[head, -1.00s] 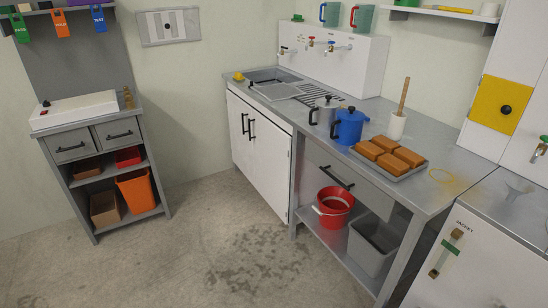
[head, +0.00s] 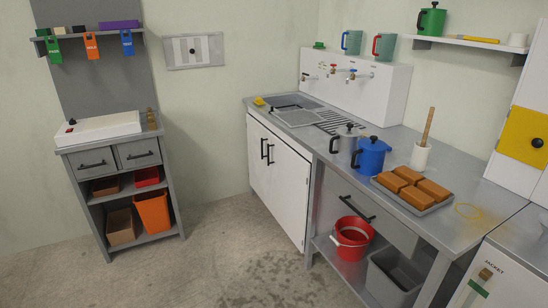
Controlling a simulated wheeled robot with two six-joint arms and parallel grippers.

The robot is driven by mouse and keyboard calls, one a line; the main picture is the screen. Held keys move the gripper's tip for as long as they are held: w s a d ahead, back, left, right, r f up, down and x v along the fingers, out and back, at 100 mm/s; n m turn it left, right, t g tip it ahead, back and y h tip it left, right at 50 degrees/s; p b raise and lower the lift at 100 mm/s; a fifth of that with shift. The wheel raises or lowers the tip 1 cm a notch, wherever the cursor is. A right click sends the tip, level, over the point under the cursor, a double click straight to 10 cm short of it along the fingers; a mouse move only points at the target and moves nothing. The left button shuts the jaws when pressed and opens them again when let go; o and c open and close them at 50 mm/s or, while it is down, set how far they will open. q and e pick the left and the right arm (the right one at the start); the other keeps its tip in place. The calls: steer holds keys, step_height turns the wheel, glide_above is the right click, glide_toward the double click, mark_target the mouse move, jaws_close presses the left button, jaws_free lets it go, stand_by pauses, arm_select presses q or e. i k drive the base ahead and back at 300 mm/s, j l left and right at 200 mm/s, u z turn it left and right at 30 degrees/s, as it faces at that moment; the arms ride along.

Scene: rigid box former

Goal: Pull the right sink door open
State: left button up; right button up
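The sink cabinet has two white doors side by side under the steel counter. The right sink door (head: 287,190) is shut flush with the front, with a black vertical bar handle (head: 270,155) near its left edge. The left sink door (head: 257,163) is also shut, and its black handle (head: 263,149) stands close beside the other one. The sink basin (head: 290,104) is set in the counter above them. Neither of my grippers shows in the head view.
The concrete floor (head: 222,250) before the doors is clear, with a dark damp patch. Right of the doors are a drawer (head: 365,213), a red bucket (head: 352,237) and a grey bin (head: 393,277) on a low shelf. A small grey cabinet (head: 122,180) stands at left.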

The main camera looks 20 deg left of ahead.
mark_target(290, 173)
steer(key=i+j+z, duration=0.4)
steer(key=i+j, duration=0.85)
